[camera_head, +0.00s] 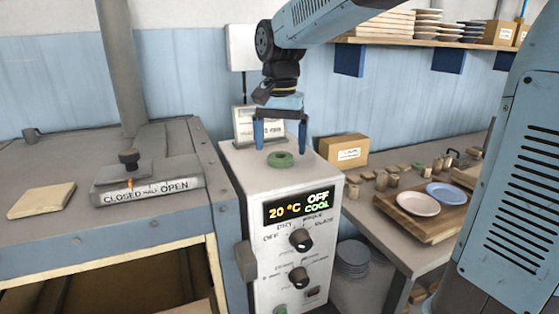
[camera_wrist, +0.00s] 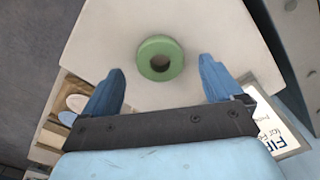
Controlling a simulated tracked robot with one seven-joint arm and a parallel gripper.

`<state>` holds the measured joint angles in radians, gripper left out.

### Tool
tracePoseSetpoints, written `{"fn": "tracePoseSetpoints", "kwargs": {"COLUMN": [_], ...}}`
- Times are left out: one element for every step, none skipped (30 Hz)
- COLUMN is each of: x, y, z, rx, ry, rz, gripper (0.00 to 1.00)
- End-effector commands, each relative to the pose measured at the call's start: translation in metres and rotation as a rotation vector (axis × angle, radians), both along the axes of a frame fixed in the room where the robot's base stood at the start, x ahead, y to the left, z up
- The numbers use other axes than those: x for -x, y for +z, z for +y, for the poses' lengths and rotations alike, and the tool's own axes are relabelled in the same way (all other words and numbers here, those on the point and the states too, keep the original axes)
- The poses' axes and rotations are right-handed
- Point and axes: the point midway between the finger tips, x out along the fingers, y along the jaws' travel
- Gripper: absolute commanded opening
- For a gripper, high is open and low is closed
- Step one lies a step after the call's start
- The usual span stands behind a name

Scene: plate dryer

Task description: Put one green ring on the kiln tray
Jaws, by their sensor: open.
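A green ring (camera_head: 280,160) lies flat on top of the white control box. It also shows in the wrist view (camera_wrist: 146,50), with its dark central hole facing the camera. My gripper (camera_head: 281,149) is open and empty, pointing down above the box. Its two blue fingers stand apart, one to each side of the ring in the picture. In the wrist view the ring shows between and slightly beyond the fingertips (camera_wrist: 161,68), with no contact visible. I cannot make out a kiln tray in either view.
The box front has knobs and a display (camera_head: 298,207) reading 20 °C, OFF, COOL. A sign (camera_head: 247,125) stands behind the gripper. Left is a damper slide (camera_head: 148,183). Right, a bench holds a cardboard box (camera_head: 343,151), small pieces and two plates (camera_head: 418,204). A loaded shelf hangs above.

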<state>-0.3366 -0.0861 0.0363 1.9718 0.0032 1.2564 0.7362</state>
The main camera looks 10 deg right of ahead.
Motion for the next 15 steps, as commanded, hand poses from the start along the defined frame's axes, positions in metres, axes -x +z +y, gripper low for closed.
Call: {"fn": "tracePoseSetpoints", "kwargs": {"x": [0.0, 0.0, 0.0, 0.0, 0.0, 0.0, 0.0, 0.0, 0.0, 0.0, 0.0, 0.0, 0.0, 0.0, 0.0], "y": [-0.007, -0.011, -0.015, -0.018, -0.02, -0.023, -0.024, -0.025, -0.025, -0.025, -0.025, -0.025, -0.025, -0.025, -0.025], "z": [0.0, 0.0, 0.0, 0.0, 0.0, 0.0, 0.0, 0.0, 0.0, 0.0, 0.0, 0.0, 0.0, 0.0, 0.0], "rx": [0.001, 0.001, 0.001, 0.001, 0.001, 0.001, 0.0, 0.0, 0.0, 0.0, -0.001, -0.001, -0.001, -0.001, -0.001], "ry": [0.0, 0.0, 0.0, 0.0, 0.0, 0.0, 0.0, 0.0, 0.0, 0.0, 0.0, 0.0, 0.0, 0.0, 0.0], "rz": [0.001, 0.001, 0.001, 0.001, 0.001, 0.0, 0.0, 0.0, 0.0, -0.001, -0.001, -0.001, -0.001, -0.001, -0.001], "gripper": [0.93, 0.93, 0.93, 0.93, 0.93, 0.93, 0.93, 0.93, 0.93, 0.93, 0.93, 0.93, 0.93, 0.93, 0.91]}}
